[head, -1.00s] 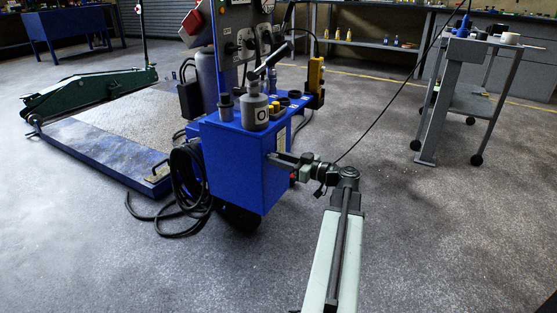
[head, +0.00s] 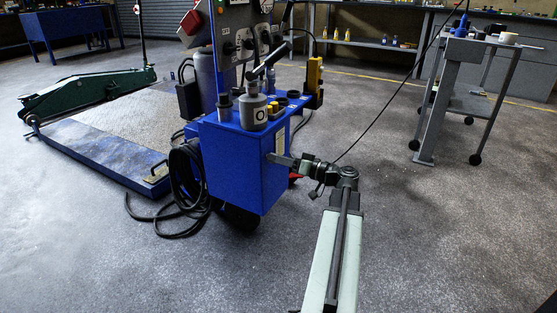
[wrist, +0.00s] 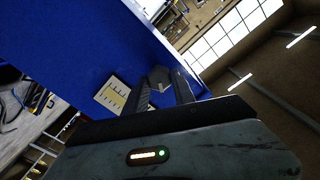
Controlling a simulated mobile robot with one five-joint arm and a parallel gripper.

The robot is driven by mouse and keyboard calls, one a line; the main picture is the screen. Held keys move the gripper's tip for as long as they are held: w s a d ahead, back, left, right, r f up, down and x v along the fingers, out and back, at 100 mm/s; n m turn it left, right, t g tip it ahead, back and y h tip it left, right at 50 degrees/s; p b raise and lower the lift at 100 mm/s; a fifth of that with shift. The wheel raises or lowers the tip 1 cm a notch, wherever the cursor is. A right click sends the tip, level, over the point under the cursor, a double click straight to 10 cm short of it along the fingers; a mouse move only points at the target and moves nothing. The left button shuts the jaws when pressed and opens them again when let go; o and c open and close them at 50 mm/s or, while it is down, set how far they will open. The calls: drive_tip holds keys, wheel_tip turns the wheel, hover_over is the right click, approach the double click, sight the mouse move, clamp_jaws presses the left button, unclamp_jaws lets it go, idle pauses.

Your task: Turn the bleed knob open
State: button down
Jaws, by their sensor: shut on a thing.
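The bleed knob (wrist: 158,76) shows in the wrist view as a small grey piece against the blue cabinet, between the tips of my fingers. My gripper (wrist: 164,86) is shut on it. In the head view my gripper (head: 272,157) reaches from the right to the right-hand face of the blue cabinet (head: 238,170). The knob is hidden there behind the fingers. How far it is turned cannot be seen.
A pale label (wrist: 112,95) is on the cabinet beside the knob. A grey bottle jack (head: 253,111) stands on the cabinet. Black hoses (head: 187,195) hang at its left. A green trolley jack (head: 85,90) stands far left. A grey trolley (head: 470,95) stands right, with clear floor between.

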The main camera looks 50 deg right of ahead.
drive_tip(key=shift+a+f+m+b, duration=0.1)
drive_tip(key=shift+f+m+b, duration=0.1)
drive_tip(key=shift+m, duration=7.15)
drive_tip(key=shift+f+m+b, duration=0.1)
drive_tip(key=shift+f+m, duration=0.05)
drive_tip(key=shift+m, duration=7.2)
drive_tip(key=c, duration=1)
unclamp_jaws()
drive_tip(key=shift+c, duration=0.2)
